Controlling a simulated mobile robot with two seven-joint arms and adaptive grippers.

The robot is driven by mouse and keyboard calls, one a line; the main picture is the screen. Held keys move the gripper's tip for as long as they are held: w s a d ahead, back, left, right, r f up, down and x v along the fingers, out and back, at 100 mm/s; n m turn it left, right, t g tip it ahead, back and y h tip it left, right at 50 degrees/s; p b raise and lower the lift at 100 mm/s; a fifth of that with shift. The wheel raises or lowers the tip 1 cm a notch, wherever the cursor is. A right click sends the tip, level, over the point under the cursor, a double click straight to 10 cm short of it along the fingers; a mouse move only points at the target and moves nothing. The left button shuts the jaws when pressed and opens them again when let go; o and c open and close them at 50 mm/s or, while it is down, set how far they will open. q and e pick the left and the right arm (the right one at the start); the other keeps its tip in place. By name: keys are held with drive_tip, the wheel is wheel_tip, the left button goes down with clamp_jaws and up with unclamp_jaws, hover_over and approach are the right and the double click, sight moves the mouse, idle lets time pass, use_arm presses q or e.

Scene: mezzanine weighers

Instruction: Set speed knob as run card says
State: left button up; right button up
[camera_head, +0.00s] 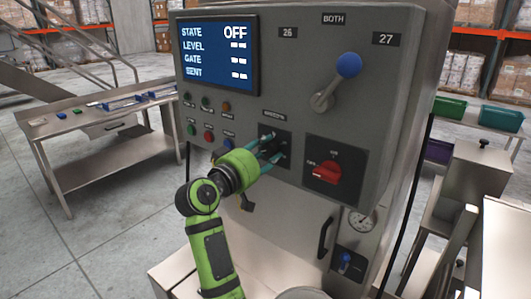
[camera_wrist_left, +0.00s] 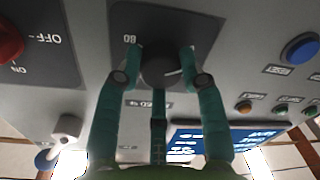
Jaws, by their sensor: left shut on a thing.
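The dark round speed knob (camera_wrist_left: 163,68) sits on a black plate in the wrist view, with a light pointer line on its face. In the head view its black plate (camera_head: 284,152) shows on the grey cabinet front, with the knob largely hidden by my fingers. My left gripper (camera_head: 268,150), green with teal fingers, is shut on the knob. In the wrist view its fingers (camera_wrist_left: 161,62) stand either side of the knob and one below. The scale is mostly covered, so the setting cannot be read. I cannot make out a run card.
The screen (camera_head: 218,54) reads STATE OFF. A red switch (camera_head: 327,172), a blue-knobbed lever (camera_head: 335,82) and several buttons (camera_head: 208,136) surround the knob. A gauge (camera_head: 361,222) is lower right. A steel table (camera_head: 110,150) stands left.

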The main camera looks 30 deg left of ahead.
use_arm(q)
drive_tip(key=m+b, duration=0.2)
drive_tip(key=m, duration=0.1)
drive_tip(key=shift+m, duration=0.4)
drive_tip(key=m+b, duration=0.1)
drive_tip(key=m, duration=0.3)
drive_tip(key=shift+a+m+t+b, duration=0.1)
drive_tip(key=shift+m+t+b, duration=0.2)
drive_tip(key=shift+b, duration=0.05)
drive_tip(key=m+b, duration=0.1)
drive_tip(key=m, duration=0.4)
drive_tip(key=shift+h, duration=0.3)
drive_tip(key=m, duration=0.4)
drive_tip(key=shift+r+m, duration=0.1)
drive_tip(key=shift+m, duration=0.2)
drive_tip(key=m+h, duration=0.1)
drive_tip(key=m, duration=0.4)
drive_tip(key=shift+p, duration=0.35)
drive_tip(key=m+p, duration=0.1)
drive_tip(key=m, duration=0.3)
drive_tip(key=shift+a+r+m, duration=0.1)
drive_tip(key=shift+m, duration=0.3)
drive_tip(key=m+p, duration=0.2)
drive_tip(key=m, duration=0.2)
drive_tip(key=shift+h, duration=0.3)
drive_tip(key=m+p, duration=0.2)
drive_tip(key=m, duration=0.2)
drive_tip(key=shift+m+g, duration=0.3)
drive_tip(key=shift+g, duration=0.1)
drive_tip(key=shift+p, duration=0.35)
